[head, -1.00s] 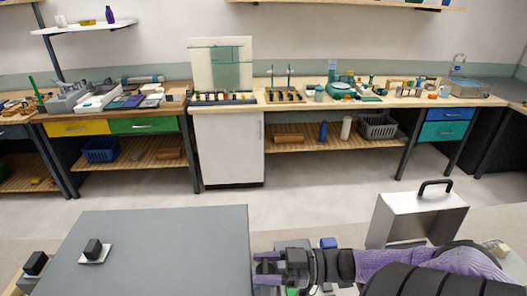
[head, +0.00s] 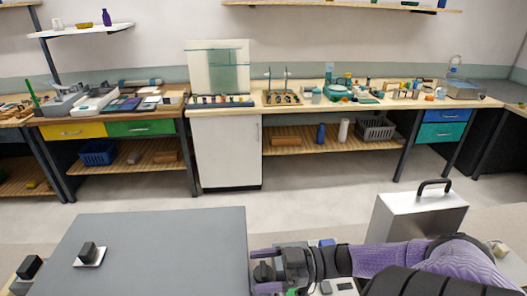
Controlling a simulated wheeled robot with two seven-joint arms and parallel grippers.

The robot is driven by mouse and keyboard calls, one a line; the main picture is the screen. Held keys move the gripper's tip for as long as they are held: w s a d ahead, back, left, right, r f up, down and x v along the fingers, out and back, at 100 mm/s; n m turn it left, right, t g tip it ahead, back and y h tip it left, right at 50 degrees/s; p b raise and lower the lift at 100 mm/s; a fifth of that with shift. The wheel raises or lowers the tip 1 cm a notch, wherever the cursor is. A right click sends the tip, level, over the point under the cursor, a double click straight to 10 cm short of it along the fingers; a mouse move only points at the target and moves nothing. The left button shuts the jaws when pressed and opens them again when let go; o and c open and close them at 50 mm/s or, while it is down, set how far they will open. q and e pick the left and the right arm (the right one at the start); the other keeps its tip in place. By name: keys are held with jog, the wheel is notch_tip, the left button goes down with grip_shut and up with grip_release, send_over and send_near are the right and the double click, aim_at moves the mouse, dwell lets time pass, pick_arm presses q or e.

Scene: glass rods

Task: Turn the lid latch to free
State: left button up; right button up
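A large flat grey lid (head: 165,255) fills the lower left of the head view. A black knob (head: 87,251) on a small pale plate stands on its left part. Another black knob (head: 30,266) sits just off the lid's left edge. My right gripper (head: 264,271) is at the lid's right edge, its purple-sleeved arm coming from the right. Its fingers are apart, with a dark rounded shape between them, which may be a latch knob. I cannot tell whether they touch it. My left gripper is out of view.
A metal case (head: 415,218) with a black handle stands at the right, just beyond my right arm. Small items, one blue (head: 327,243), lie beside the arm. Behind, past open floor, workbenches (head: 335,104) carry tools and bottles.

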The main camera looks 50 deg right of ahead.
jog(key=v, duration=1)
jog(key=shift+b, duration=0.45)
